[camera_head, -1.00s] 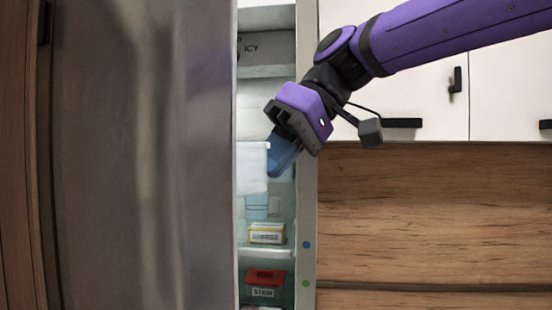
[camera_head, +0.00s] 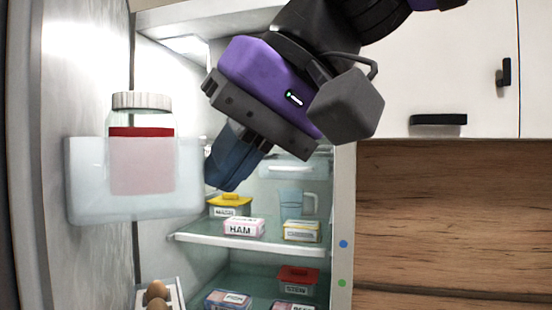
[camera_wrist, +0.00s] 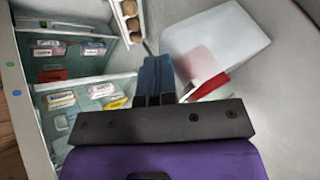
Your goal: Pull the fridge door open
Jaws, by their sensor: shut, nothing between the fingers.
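The fridge door (camera_head: 80,75) stands wide open on the left in the head view, its inner side showing. A clear door bin (camera_head: 85,185) on it holds a jar with a red band and a grey lid (camera_head: 141,101). The fridge interior (camera_head: 170,170) is open to view. My gripper (camera_head: 222,180) is shut and empty, in front of the fridge opening, just right of the door bin. In the wrist view its dark blue fingers (camera_wrist: 155,75) are together beside the door bin (camera_wrist: 235,45). I cannot tell whether they touch the bin.
Shelves hold a ham box (camera_head: 243,228), a yellow-lidded tub (camera_head: 230,200), a red-lidded tub (camera_head: 298,275) and a blue jug (camera_head: 291,202). Eggs (camera_head: 157,293) sit low in the door. White cabinets (camera_head: 440,70) and wood splashback (camera_head: 455,220) are to the right.

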